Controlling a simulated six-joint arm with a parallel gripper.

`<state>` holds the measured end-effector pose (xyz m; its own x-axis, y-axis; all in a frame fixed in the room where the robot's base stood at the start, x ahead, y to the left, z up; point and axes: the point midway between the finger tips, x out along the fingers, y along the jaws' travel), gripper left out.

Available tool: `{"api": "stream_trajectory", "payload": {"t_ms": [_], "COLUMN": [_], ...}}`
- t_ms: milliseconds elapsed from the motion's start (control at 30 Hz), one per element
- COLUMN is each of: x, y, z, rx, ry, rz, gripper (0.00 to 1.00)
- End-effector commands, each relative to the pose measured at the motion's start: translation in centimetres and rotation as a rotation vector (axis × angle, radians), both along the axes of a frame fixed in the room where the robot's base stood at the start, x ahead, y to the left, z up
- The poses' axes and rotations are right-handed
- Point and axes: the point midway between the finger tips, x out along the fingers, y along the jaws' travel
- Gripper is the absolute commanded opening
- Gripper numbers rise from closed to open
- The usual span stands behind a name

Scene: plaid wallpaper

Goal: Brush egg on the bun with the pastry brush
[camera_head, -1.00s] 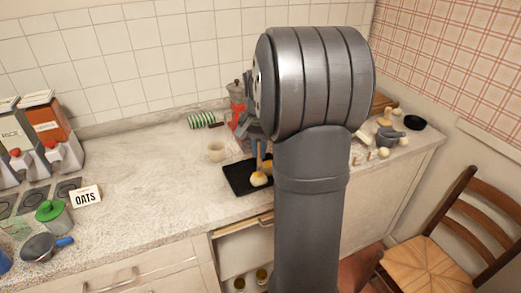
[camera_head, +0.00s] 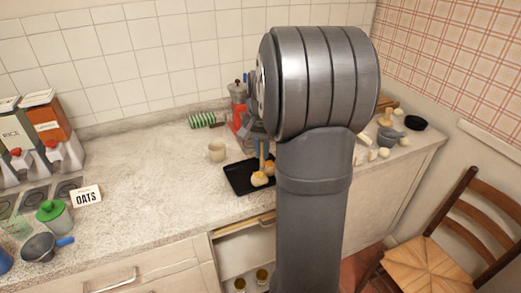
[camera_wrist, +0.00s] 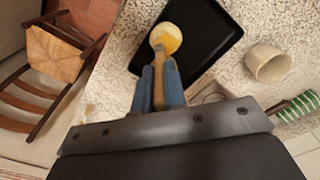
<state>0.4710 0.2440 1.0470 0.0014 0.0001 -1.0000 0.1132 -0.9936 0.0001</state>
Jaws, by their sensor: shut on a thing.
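My gripper (camera_wrist: 159,68) has blue fingers shut on the wooden handle of the pastry brush (camera_wrist: 158,88). The handle also shows upright in the head view (camera_head: 262,156), partly behind my arm. The brush head points at a round, pale and yellow bun (camera_wrist: 168,37) at the tray's edge in the wrist view. I cannot tell clearly whether the bristles touch it. In the head view, rounded golden shapes, the bun (camera_head: 259,180) among them, sit below the brush on the black tray (camera_head: 236,178). My arm hides most of my gripper there.
A cream cup (camera_head: 217,151) stands behind the tray. A mortar (camera_head: 388,136) and pale pieces lie at right.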

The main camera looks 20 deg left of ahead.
Motion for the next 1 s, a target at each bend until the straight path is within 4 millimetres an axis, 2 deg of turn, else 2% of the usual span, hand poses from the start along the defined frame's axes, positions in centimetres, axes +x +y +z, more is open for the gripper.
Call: {"api": "stream_trajectory", "payload": {"t_ms": [167,800,1000], "x": [0.0,0.0,0.0], "y": [0.0,0.1,0.0], "z": [0.4,6.5,7.0], "rx": [0.001,0.001,0.0], "ry": [-0.001,-0.002,0.001], "rz": [0.0,0.0,0.0], "gripper": [0.0,0.0,0.0]}}
